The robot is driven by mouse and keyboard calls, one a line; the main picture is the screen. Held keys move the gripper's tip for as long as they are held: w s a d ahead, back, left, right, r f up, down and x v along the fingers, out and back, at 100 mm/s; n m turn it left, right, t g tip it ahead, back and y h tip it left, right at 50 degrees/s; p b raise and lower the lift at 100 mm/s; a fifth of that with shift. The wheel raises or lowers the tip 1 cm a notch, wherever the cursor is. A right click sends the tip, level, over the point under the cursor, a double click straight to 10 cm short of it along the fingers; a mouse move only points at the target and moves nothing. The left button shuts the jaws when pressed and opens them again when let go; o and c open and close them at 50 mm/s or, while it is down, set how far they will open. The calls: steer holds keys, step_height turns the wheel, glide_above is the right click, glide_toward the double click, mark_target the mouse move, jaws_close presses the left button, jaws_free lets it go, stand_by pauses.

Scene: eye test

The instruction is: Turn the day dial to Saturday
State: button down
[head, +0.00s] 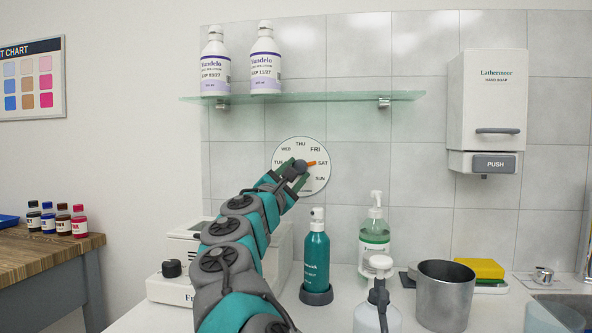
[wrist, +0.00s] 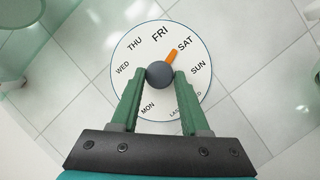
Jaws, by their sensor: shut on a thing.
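The day dial (head: 312,183) is a round white disc on the tiled wall below the glass shelf, with day names around its rim. It also fills the middle of the wrist view (wrist: 136,62). Its grey knob (wrist: 159,74) has an orange pointer (wrist: 171,57). The pointer is between FRI and SAT, close to SAT but slightly on its FRI side in the wrist view. My gripper (head: 294,171) is shut on the knob, one green finger on each side. In the wrist view the left finger hides TUE.
Two white bottles (head: 265,62) stand on the glass shelf (head: 335,97) above the dial. A teal bottle (head: 316,262), a pump bottle (head: 374,240) and a metal cup (head: 443,295) stand on the counter below. A soap dispenser (head: 487,105) hangs at right.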

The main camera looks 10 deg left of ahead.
steer(key=shift+m+g+h, duration=0.3)
steer(key=shift+m+h, duration=0.2)
steer(key=shift+m, duration=0.8)
steer(key=shift+c, duration=2)
jaws_free()
steer(key=shift+b+v, duration=0.7)
steer(key=shift+v, duration=3.2)
steer(key=shift+a+r, duration=0.1)
steer(key=shift+s, duration=0.1)
